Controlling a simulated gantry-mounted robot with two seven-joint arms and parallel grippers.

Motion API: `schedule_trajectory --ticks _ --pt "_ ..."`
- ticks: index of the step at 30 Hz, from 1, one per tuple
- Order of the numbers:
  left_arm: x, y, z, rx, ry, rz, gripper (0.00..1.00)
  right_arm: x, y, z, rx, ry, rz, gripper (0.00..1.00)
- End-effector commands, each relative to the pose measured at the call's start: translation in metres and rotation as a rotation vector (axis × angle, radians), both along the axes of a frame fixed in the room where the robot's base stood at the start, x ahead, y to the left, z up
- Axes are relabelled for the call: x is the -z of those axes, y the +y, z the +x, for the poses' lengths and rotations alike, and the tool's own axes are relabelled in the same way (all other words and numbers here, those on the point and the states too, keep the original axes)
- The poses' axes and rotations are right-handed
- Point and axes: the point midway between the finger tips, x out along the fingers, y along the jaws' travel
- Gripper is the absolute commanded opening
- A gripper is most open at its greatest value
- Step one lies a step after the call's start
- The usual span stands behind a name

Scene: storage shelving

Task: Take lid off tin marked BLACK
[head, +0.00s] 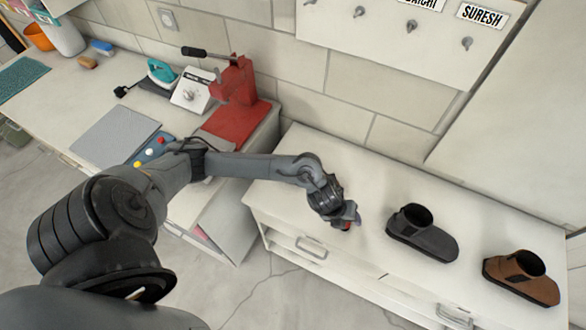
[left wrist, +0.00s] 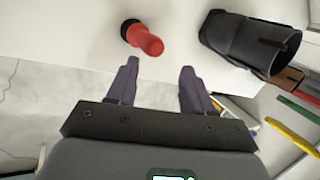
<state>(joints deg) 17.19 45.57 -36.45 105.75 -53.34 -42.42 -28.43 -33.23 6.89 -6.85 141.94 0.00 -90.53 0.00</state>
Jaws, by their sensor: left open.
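No tin marked BLACK can be made out in either view. My left gripper (head: 347,214) is over the front part of the white cabinet top. In the left wrist view its two fingers (left wrist: 160,68) are apart with nothing between them. A small red object with a black end (left wrist: 145,38) is on the cabinet top just beyond the fingertips, apart from them. In the head view a bit of red (head: 346,225) shows at the gripper, mostly hidden by it. My right gripper is not in view.
A dark grey shoe (head: 423,236) and a brown shoe (head: 522,276) stand on the cabinet (head: 290,192) right of the gripper. The cabinet top left of the gripper is clear. A workbench at left holds a red press (head: 235,82) and a teal iron (head: 161,72).

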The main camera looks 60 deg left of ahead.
Motion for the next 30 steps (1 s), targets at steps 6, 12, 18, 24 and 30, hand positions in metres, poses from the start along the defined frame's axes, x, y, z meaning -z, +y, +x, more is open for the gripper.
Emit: schedule_trajectory --ticks 6,12,18,24,30 --pt "-0.011 0.135 0.006 0.223 0.162 0.217 0.51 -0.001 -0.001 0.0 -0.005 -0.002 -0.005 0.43" --pt "-0.044 0.234 -0.016 0.282 0.325 0.281 0.51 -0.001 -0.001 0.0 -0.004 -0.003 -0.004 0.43" --pt "-0.054 0.269 -0.032 0.287 0.396 0.279 0.51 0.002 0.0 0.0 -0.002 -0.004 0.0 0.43" --pt "-0.027 0.271 -0.035 0.289 0.405 0.275 0.51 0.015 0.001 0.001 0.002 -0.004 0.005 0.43" --pt "-0.009 0.271 -0.033 0.289 0.401 0.277 0.51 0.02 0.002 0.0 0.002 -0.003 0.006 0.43"
